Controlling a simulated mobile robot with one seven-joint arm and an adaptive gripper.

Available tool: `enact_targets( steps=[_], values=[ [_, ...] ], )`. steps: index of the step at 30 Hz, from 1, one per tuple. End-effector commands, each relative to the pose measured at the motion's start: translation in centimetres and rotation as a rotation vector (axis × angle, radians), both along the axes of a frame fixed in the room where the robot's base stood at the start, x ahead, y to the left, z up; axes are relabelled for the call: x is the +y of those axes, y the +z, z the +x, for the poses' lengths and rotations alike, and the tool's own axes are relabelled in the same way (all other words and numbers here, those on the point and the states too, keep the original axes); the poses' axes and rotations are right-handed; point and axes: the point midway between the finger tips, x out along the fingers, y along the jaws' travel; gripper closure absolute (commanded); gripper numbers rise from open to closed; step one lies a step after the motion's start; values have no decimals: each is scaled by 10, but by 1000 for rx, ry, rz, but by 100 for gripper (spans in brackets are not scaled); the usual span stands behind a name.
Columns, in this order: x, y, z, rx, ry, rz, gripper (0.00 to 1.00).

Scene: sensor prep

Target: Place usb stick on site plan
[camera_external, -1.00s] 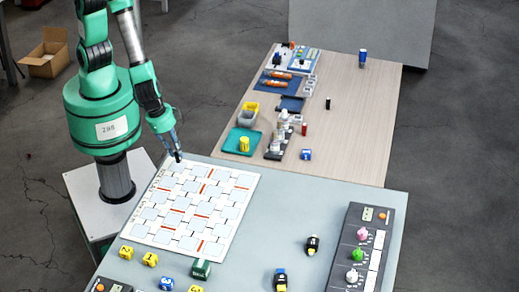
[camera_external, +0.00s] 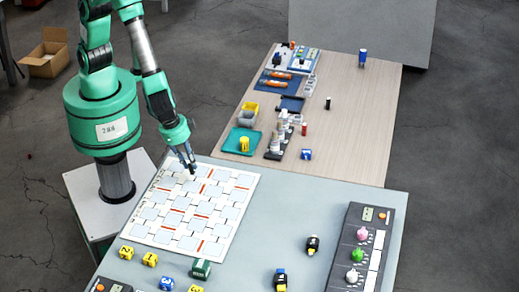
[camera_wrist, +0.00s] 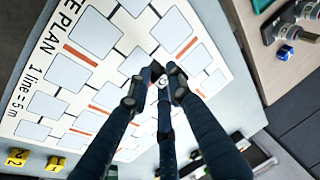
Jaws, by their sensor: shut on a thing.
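The site plan (camera_external: 168,240) is a white sheet with pale rounded boxes and orange-red bars, lying flat on the grey table. It fills much of the wrist view (camera_wrist: 75,105), where "PLAN" and "1 line = 5 m" are printed along its edge. My gripper (camera_external: 191,170) is over the far part of the sheet, pointing down. In the wrist view its dark fingers (camera_wrist: 163,80) are closed around a small pale thing, likely the usb stick (camera_wrist: 163,82), mostly hidden by the fingertips. I cannot tell whether it touches the sheet.
Yellow and blue number cubes (camera_external: 150,259) and a green block (camera_external: 201,269) lie by the sheet's near edge. Two small dark items (camera_external: 313,244) lie right of it, before a panel with coloured knobs (camera_external: 357,255). The grey table between is clear. A wooden table (camera_external: 345,130) stands behind.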

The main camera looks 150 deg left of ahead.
Motion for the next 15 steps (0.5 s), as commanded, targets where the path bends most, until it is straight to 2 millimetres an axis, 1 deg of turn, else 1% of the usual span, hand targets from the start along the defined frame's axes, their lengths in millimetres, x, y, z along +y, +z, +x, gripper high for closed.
enact_targets(
  steps=[4,10,12,15],
  values=[
    [0,-9,-1,1,-1,-1,94],
    [0,-31,-1,2,0,-1,94],
    [0,-35,-1,2,-1,0,94],
    [0,-36,0,0,-1,0,94]
  ],
)
